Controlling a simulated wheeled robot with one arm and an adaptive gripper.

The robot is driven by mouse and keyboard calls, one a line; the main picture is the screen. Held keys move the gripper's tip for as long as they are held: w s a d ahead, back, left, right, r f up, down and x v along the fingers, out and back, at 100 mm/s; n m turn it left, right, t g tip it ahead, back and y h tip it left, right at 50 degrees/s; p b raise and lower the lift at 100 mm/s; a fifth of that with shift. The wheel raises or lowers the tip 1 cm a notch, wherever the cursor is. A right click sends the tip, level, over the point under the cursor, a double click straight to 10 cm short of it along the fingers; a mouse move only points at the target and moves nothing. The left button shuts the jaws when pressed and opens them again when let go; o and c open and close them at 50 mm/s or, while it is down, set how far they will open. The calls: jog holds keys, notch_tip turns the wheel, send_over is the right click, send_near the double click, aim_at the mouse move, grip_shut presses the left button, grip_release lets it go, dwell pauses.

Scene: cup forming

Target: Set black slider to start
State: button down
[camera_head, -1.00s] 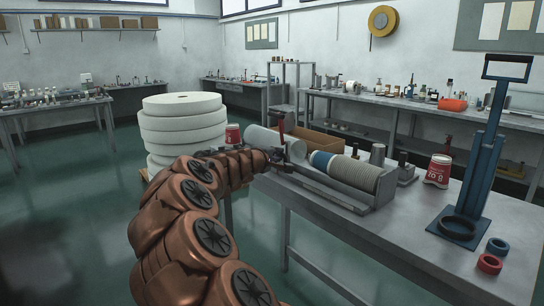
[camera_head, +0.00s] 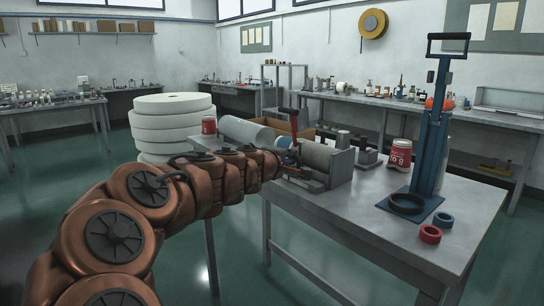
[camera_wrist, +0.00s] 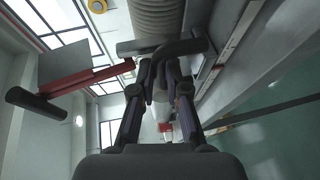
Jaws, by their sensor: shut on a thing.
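The black slider's dark handle (camera_wrist: 185,47) shows at the fingertips of my gripper (camera_wrist: 160,72) in the wrist view. My gripper is shut on it. The red lever (camera_wrist: 85,82) with a dark grip extends left of the fingers; it stands up beside the gripper in the head view (camera_head: 294,122). The ribbed grey cylinder (camera_wrist: 157,18) lies just beyond the handle. In the head view the cylinder (camera_head: 325,157) lies in its grey machine on the table, with my gripper (camera_head: 284,170) at its front side. The fingertips are too small to see clearly there.
The grey table (camera_head: 375,225) holds a red-and-white cup (camera_head: 400,155), a blue press stand (camera_head: 432,140), a red ring (camera_head: 430,234) and a blue ring (camera_head: 443,220) at right. Another red cup (camera_head: 209,126) stands at the left end.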

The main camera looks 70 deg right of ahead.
jog(key=s+a, duration=0.1)
jog(key=s, duration=0.2)
jog(key=s+a, duration=0.1)
jog(key=s, duration=0.1)
jog(key=shift+a, duration=0.3)
jog(key=shift+s, duration=0.25)
jog(key=shift+a+f, duration=0.1)
jog(key=c, duration=1.4)
grip_release()
jog(key=shift+s, duration=0.1)
jog(key=shift+c, duration=0.2)
jog(key=shift+a, duration=0.1)
jog(key=shift+w+a+r, duration=0.2)
jog(key=shift+a, duration=0.35)
jog(key=s+v, duration=0.1)
jog(key=v, duration=0.9)
jog(key=shift+w+a, duration=0.35)
jog(key=shift+a, duration=0.05)
